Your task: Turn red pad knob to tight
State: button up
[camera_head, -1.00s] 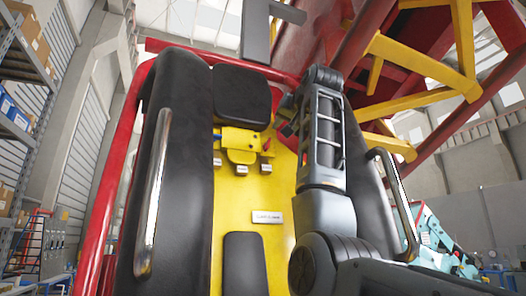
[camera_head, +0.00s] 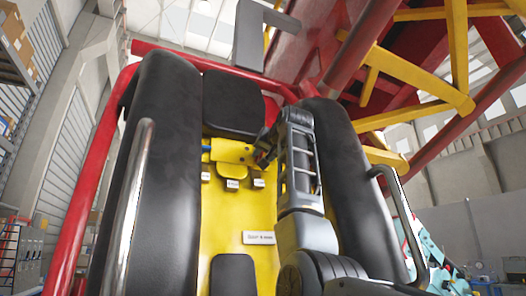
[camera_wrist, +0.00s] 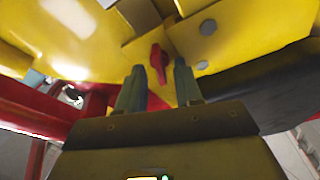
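The red pad knob (camera_wrist: 158,62) shows in the wrist view as a small upright red handle on a yellow panel (camera_wrist: 225,40). My gripper (camera_wrist: 159,70) is open, with its two grey-green fingers pointing at the knob. The knob appears between the fingertips in the picture; I see no contact, and the depth gap is unclear. In the head view my gripper (camera_head: 264,153) is at the right end of a yellow block (camera_head: 228,152) under a black pad (camera_head: 233,103). It hides the knob there.
Thick black padded bolsters (camera_head: 160,180) with metal grab bars (camera_head: 130,215) flank the seat on both sides. A red frame (camera_head: 90,200) runs around the seat. A black surface (camera_wrist: 265,85) lies right of the knob.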

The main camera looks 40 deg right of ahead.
jog(key=shift+w+d, duration=0.1)
jog(key=shift+w, duration=0.15)
grip_shut()
dwell(0.3)
